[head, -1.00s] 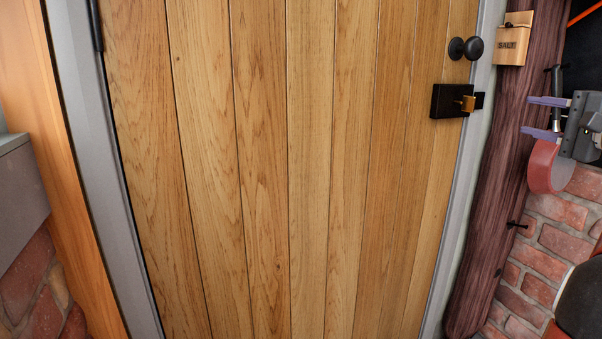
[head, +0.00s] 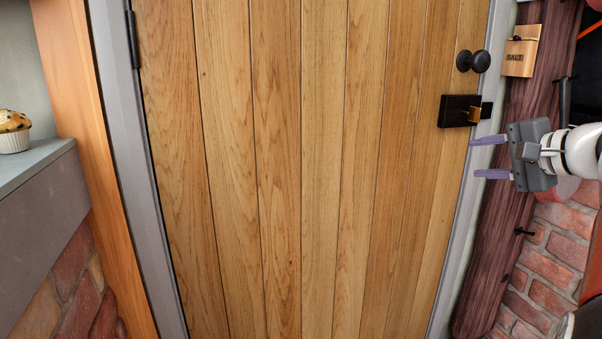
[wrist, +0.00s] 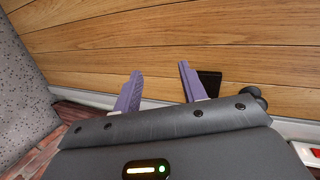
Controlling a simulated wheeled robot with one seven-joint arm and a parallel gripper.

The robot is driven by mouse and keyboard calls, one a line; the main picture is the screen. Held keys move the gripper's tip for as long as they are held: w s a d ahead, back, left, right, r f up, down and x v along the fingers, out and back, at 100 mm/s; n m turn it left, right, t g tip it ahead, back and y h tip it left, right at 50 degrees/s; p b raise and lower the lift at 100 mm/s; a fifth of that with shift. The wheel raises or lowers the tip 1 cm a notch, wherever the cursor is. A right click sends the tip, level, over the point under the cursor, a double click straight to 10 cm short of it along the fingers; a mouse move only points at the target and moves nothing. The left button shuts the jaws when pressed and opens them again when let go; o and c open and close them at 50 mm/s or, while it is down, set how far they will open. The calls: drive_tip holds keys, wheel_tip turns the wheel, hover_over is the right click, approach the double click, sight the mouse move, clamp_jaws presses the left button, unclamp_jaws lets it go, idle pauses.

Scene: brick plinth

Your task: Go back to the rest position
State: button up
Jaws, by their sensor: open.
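My gripper (head: 490,158) is at the right of the head view, in front of the wooden post and the door frame's right edge. Its two purple fingers point left, apart, with nothing between them. The wrist view also shows my gripper (wrist: 158,85) open and empty, facing the wooden door. The plank door (head: 310,170) fills the middle of the head view and looks closed. A black latch (head: 458,111) with a brass-coloured piece sits just above and left of the fingers. A round black knob (head: 473,61) is above the latch. The fingers look apart from the latch.
A salt box (head: 520,57) hangs on the dark wooden post (head: 495,240) above my gripper. A small black hook (head: 524,231) sticks out lower on the post. A grey ledge (head: 45,205) with a muffin (head: 14,131) is at the left. Brick wall (head: 550,262) lies at the lower right.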

drive_tip(key=s+a+f+n+g+h+p, duration=0.1)
drive_tip(key=s+a+f+n+g+p, duration=0.25)
drive_tip(key=a, duration=0.55)
drive_tip(key=s+a+f+n+g+p, duration=0.1)
drive_tip(key=s+a+f+n+g, duration=0.1)
drive_tip(key=s+a+f, duration=0.6)
drive_tip(key=s+a+f+n+g+h+p, duration=0.2)
drive_tip(key=s+a+f+n+h+p, duration=0.1)
drive_tip(key=s, duration=0.7)
wheel_tip(320, 180, down, 4)
drive_tip(key=a+n+h, duration=0.1)
drive_tip(key=a+n, duration=0.1)
drive_tip(key=n, duration=0.2)
drive_tip(key=shift+r+p, duration=0.25)
drive_tip(key=shift+p, duration=0.05)
drive_tip(key=shift+s, duration=0.1)
